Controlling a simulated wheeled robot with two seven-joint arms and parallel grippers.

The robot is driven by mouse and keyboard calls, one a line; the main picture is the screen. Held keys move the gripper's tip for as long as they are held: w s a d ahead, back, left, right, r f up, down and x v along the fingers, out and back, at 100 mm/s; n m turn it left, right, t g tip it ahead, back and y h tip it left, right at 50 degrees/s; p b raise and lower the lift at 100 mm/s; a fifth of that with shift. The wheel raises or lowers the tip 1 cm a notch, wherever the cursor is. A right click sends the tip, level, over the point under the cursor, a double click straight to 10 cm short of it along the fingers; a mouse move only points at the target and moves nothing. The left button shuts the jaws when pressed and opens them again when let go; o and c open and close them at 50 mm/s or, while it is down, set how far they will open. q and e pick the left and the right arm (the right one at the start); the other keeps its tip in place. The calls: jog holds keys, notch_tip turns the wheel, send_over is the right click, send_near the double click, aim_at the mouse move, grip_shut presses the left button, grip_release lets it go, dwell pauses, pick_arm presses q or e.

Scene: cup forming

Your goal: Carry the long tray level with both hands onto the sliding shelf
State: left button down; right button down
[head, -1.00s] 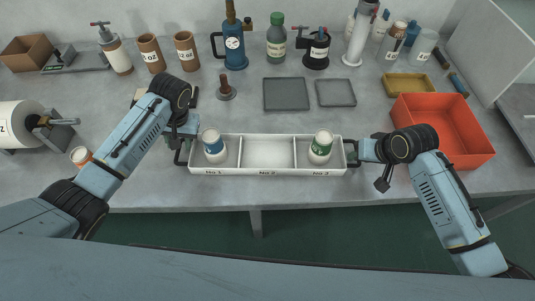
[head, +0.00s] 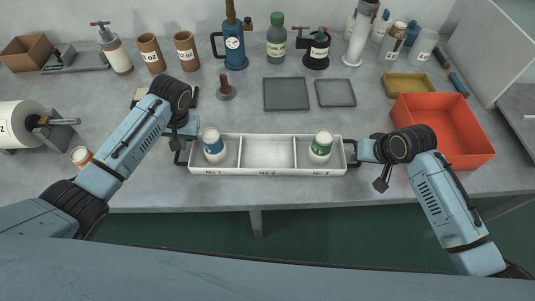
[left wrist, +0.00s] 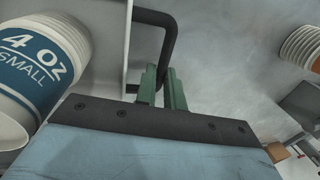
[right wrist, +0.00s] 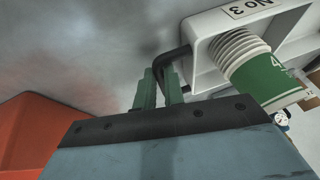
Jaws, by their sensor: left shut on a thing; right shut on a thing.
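The long white tray (head: 267,172) lies lengthwise near the table's front edge, with three compartments marked No 1, No 2 and No 3. A blue-banded cup stack (head: 213,147) stands in the left compartment and a green-banded cup stack (head: 320,148) in the right one; the middle one is empty. My left gripper (left wrist: 164,88) is shut on the dark handle at the tray's left end. My right gripper (right wrist: 160,88) is shut on the dark handle at the right end. The tray looks level; I cannot tell whether it touches the table. I cannot make out the sliding shelf.
A red bin (head: 440,130) stands right of the tray, close to my right arm. A white panel (head: 490,45) stands at the right.

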pick_arm(q)
jog(key=shift+r, duration=0.1)
pick_arm(e)
jog(key=shift+r, duration=0.1)
